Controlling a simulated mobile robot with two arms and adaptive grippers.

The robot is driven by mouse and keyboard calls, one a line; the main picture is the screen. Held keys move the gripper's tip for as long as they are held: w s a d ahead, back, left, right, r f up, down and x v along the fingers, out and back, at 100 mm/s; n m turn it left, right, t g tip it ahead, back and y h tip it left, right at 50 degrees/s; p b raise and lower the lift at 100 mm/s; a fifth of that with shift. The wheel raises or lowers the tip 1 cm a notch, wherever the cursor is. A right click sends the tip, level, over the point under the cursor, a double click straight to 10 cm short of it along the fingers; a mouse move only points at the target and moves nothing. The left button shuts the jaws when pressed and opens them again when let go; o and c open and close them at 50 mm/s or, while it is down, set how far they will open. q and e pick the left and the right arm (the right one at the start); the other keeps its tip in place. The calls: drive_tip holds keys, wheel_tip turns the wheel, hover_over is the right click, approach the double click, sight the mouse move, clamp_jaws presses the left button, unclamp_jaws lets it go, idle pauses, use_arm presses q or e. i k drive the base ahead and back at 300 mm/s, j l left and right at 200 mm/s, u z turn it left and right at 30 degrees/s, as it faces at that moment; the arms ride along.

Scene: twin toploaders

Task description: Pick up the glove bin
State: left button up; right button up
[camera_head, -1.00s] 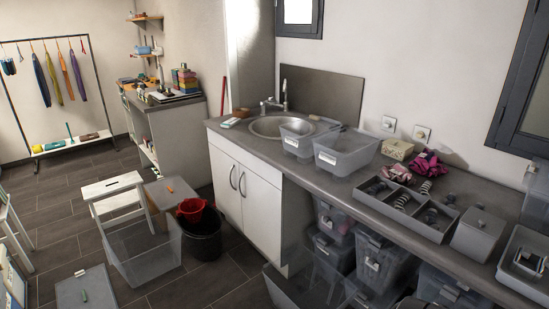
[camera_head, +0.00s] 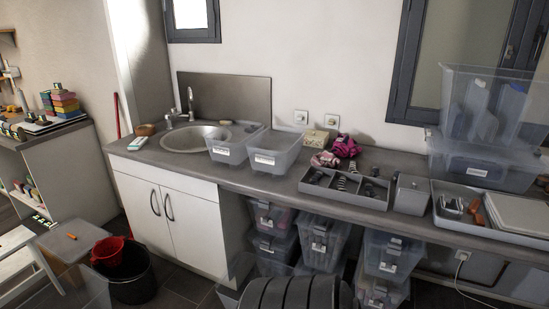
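I cannot tell which bin is the glove bin, as no label is readable. Two empty-looking clear labelled bins stand on the counter beside the sink, a left one (camera_head: 229,149) and a right one (camera_head: 276,153). Several lidded clear bins with labels are under the counter, including one at the left (camera_head: 272,217), one in the middle (camera_head: 322,238) and one at the right (camera_head: 388,257). Two more clear bins are stacked at the right end of the counter, the upper one (camera_head: 492,100) on the lower one (camera_head: 480,163). Neither gripper is in view.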

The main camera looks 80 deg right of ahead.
sight(274, 149)
drive_tip(key=i+z, duration=0.2)
drive_tip(key=z, duration=0.2)
drive_tip(key=i+z, duration=0.25)
drive_tip(key=z, duration=0.15)
drive_tip(key=i+z, duration=0.25)
drive_tip(key=z, duration=0.15)
drive_tip(key=i+j+z, duration=0.15)
drive_tip(key=z, duration=0.25)
